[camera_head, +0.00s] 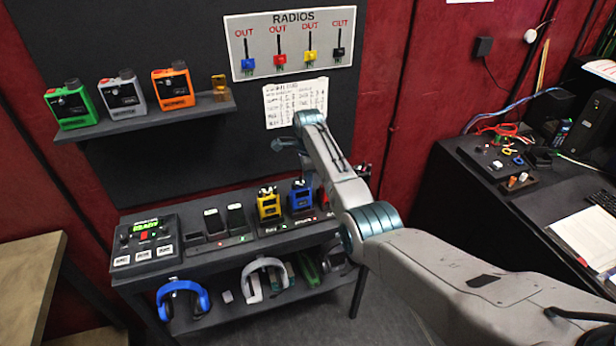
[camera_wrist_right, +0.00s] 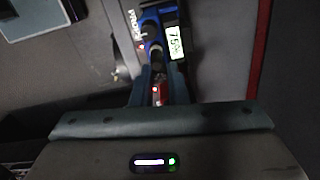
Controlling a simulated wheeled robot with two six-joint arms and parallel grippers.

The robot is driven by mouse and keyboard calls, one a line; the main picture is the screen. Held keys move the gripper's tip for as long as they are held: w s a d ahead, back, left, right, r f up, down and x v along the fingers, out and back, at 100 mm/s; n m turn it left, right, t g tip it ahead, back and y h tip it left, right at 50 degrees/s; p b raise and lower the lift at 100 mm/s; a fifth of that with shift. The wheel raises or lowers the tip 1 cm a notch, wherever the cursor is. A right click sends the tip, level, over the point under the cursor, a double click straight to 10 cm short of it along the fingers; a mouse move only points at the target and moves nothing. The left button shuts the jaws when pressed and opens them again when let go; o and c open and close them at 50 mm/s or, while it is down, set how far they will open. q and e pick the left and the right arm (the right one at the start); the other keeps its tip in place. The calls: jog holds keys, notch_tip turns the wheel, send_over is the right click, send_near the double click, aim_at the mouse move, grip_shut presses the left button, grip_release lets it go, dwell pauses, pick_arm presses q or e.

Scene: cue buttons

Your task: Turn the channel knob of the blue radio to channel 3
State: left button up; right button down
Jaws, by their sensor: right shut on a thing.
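The blue radio (camera_head: 301,197) stands upright in a charger on the shelf top, right of the yellow radio (camera_head: 268,204). In the right wrist view the blue radio (camera_wrist_right: 150,22) shows from above, with a dark knob (camera_wrist_right: 156,52) at its near end. My right gripper (camera_wrist_right: 158,72) is shut on this knob, one finger on each side. In the head view my right gripper (camera_head: 290,146) is above the radio, with its fingertips hard to make out. The knob's channel marking is too small to read. My left gripper is not in view.
A small lit display (camera_wrist_right: 176,41) reads about 75. A panel with a green "READY" sign (camera_head: 146,226) stands at the left of the shelf. Several radios sit on the wall shelf (camera_head: 150,120). Headsets (camera_head: 183,299) lie below. A desk (camera_head: 480,175) stands right.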

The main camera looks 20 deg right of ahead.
jog(key=shift+n, duration=2.9)
jog(key=shift+r, duration=0.1)
jog(key=c, duration=1.4)
grip_release()
